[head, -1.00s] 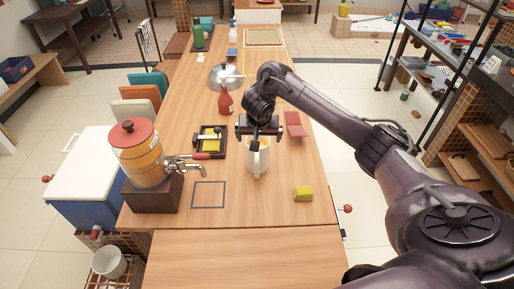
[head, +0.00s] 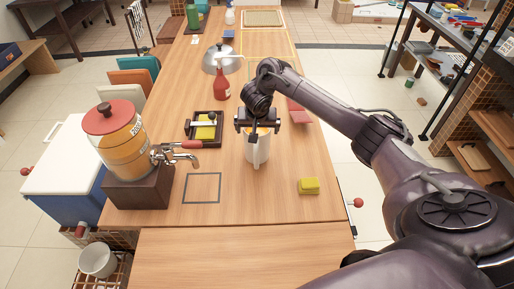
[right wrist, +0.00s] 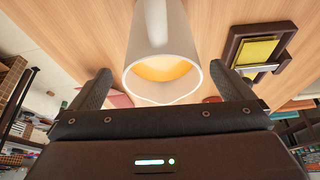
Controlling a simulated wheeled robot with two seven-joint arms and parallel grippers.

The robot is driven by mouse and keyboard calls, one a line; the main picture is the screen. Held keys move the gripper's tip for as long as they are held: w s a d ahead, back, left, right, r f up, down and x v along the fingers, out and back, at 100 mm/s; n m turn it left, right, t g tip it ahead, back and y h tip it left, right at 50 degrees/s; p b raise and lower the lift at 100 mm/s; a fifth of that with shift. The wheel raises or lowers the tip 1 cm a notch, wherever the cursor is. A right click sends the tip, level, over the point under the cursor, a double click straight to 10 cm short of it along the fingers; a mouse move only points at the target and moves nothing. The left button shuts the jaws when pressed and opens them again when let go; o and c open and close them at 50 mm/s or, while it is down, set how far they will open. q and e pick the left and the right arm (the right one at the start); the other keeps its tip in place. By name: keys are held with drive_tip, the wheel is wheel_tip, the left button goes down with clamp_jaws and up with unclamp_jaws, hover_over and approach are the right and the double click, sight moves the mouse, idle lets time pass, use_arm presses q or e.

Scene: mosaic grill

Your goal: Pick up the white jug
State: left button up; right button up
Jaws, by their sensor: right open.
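The white jug (head: 257,152) stands upright on the wooden table in the head view, with its handle turned toward me. It also shows large in the right wrist view (right wrist: 158,30), where its open mouth faces the camera and a yellow-orange inside is visible. My right gripper (head: 258,127) is open at the jug's top, with its fingers pointing down. In the right wrist view its two fingers stand apart, one on each side of the jug's mouth, with gaps visible. I cannot tell how far down the fingers reach. My left gripper is not in view.
A drink dispenser (head: 122,147) with a red lid stands to the left on a dark block. A square outline (head: 202,188) lies nearby. A dark tray (head: 190,128), red bottle (head: 221,85) and metal dome (head: 222,62) are behind left. A yellow sponge (head: 309,186) lies right.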

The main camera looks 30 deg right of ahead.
sight(257, 132)
drive_tip(key=x, duration=0.4)
drive_tip(key=shift+w+f, duration=0.1)
drive_tip(key=shift+w, duration=0.15)
drive_tip(key=shift+s, duration=0.1)
drive_tip(key=shift+c, duration=0.6)
drive_tip(key=c, duration=1.7)
drive_tip(key=shift+c, duration=0.3)
drive_tip(key=shift+r, duration=0.2)
